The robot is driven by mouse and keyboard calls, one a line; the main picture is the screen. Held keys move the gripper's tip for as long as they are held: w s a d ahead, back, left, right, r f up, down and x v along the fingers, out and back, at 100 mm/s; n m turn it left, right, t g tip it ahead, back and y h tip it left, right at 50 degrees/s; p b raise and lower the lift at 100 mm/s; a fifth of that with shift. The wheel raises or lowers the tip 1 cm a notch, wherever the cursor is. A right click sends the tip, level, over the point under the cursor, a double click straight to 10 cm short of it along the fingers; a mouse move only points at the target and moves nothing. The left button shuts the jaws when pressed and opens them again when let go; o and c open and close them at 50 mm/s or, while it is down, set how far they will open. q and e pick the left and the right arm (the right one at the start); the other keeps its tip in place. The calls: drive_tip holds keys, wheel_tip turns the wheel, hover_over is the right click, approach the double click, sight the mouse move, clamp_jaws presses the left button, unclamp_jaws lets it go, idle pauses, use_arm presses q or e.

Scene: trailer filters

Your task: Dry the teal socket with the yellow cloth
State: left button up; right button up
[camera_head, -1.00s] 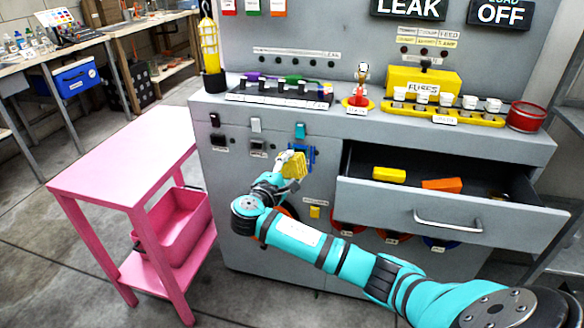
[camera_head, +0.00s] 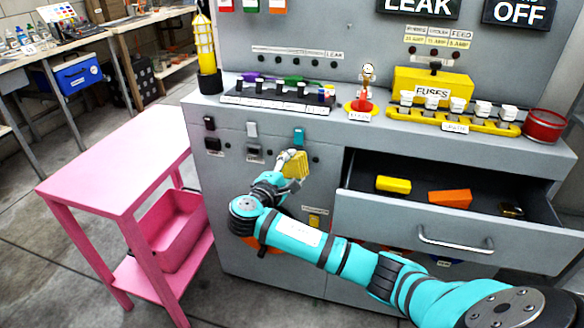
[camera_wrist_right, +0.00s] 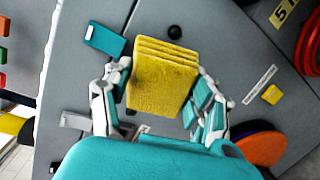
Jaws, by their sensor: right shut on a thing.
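My right gripper (camera_wrist_right: 165,105) is shut on the yellow cloth (camera_wrist_right: 162,80), a folded ribbed pad. The cloth also shows in the head view (camera_head: 296,166), held against the grey cabinet front just below a raised teal cover (camera_head: 299,136). This teal cover shows beside the cloth in the wrist view (camera_wrist_right: 105,40). The teal socket's face is hidden behind the cloth and gripper. I cannot tell whether the cloth touches it. My left gripper is not in view.
Two more sockets (camera_head: 213,144) (camera_head: 254,152) sit left of the cloth. An open drawer (camera_head: 440,228) juts out at right, holding a yellow block (camera_head: 393,184) and an orange block (camera_head: 450,199). A pink cart (camera_head: 115,170) with a pink bin (camera_head: 172,230) stands at left.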

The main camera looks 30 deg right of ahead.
drive_tip(key=shift+w+d, duration=0.2)
drive_tip(key=shift+d, duration=0.05)
idle(2.9)
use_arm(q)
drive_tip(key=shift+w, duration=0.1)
use_arm(e)
drive_tip(key=shift+s+a, duration=0.1)
drive_tip(key=shift+a, duration=0.05)
